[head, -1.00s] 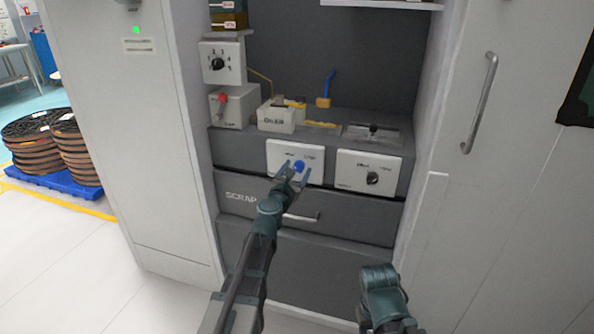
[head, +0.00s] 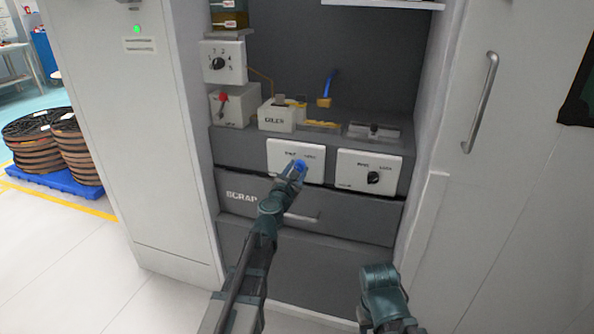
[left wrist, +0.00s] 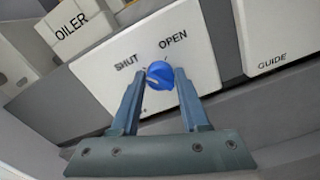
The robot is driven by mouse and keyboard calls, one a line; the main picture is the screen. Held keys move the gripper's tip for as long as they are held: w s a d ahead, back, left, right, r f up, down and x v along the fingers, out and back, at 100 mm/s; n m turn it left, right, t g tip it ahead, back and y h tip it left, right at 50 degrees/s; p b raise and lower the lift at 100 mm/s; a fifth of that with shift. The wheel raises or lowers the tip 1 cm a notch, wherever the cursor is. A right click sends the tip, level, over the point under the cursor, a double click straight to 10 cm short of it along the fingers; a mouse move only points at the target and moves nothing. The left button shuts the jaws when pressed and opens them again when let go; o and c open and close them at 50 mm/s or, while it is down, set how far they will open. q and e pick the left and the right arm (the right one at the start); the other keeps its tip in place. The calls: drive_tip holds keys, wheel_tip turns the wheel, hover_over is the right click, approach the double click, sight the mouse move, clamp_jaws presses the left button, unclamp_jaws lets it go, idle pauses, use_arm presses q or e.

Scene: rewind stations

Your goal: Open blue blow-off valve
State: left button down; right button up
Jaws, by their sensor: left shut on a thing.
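The blue blow-off valve (head: 301,164) is a round knob on a white plate (head: 279,153) marked SHUT and OPEN. In the left wrist view the blue knob (left wrist: 160,74) sits between my fingertips, below the two words, with a small pale mark at its lower left. My left gripper (head: 294,169) is shut on the knob, with one finger on each side; its fingers also show in the left wrist view (left wrist: 159,82). My right arm shows at the lower right of the head view, but its gripper fingers do not show.
A white plate with a black knob (head: 373,178) is just right of the valve. The SCRAP drawer (head: 345,225) with its bar handle lies below. Cabinet walls flank the bay.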

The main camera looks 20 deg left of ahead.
use_arm(q)
drive_tip(key=m, duration=0.8)
drive_tip(key=shift+d+f, duration=0.1)
drive_tip(key=m, duration=0.4)
drive_tip(key=shift+m, duration=0.3)
drive_tip(key=shift+f+m, duration=0.1)
drive_tip(key=shift+m, duration=1.7)
drive_tip(key=shift+s, duration=0.1)
drive_tip(key=shift+c, duration=2.1)
unclamp_jaws()
